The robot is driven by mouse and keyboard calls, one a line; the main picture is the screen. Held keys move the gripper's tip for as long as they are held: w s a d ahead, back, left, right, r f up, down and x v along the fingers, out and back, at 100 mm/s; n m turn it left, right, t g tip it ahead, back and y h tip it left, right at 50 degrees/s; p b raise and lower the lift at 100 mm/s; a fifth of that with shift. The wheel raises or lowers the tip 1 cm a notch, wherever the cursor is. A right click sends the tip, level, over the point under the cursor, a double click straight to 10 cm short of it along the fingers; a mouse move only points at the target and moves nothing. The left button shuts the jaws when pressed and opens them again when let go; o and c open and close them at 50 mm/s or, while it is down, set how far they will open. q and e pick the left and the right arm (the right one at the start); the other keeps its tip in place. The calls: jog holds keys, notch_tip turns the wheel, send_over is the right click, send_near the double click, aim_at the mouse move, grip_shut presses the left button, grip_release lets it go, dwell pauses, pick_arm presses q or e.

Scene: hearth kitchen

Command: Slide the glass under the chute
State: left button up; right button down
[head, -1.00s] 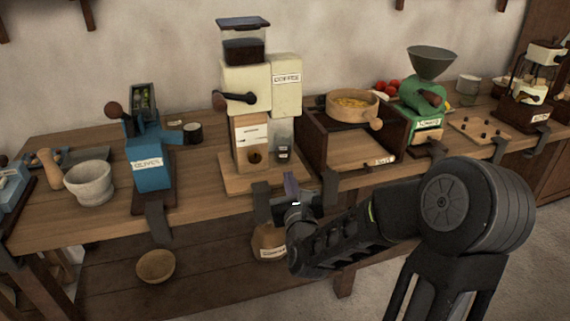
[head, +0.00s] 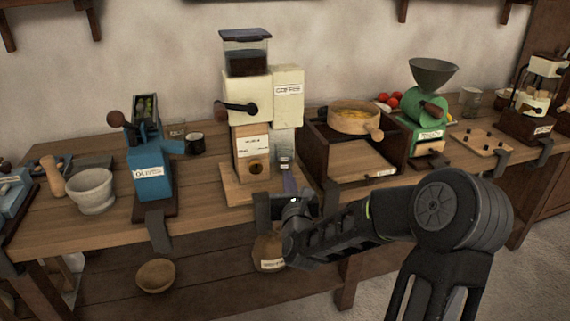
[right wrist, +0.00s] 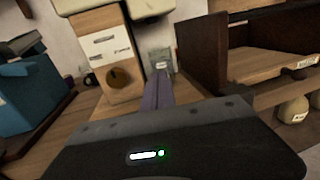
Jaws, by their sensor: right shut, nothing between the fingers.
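A small clear glass (head: 285,162) with a label stands at the right of the drawer unit, below the grinder's right-hand cream box (head: 288,96), whose underside is hard to make out. In the right wrist view the glass (right wrist: 160,59) shows just beyond my fingertips. My right gripper (head: 289,175) is shut and empty, its fingers pointing at the glass from the front. I cannot tell whether they touch. My left gripper is out of view.
A dark wooden box (head: 345,165) with a sieve (head: 354,115) stands close on the right. The blue mill (head: 148,165) is on the left and the green mill (head: 425,115) farther right. The bench's front edge has dark clamps.

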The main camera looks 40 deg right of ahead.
aim_at(284, 158)
jog(key=x, duration=0.8)
jog(key=shift+w, duration=0.1)
jog(key=shift+f, duration=0.1)
jog(key=shift+w+d+f+b, duration=0.15)
jog(key=shift+w+d+b, duration=0.2)
jog(key=shift+w+b, duration=0.4)
jog(key=shift+w+d, duration=0.1)
jog(key=shift+d, duration=0.05)
jog(key=shift+r, duration=0.25)
jog(key=shift+f, duration=0.1)
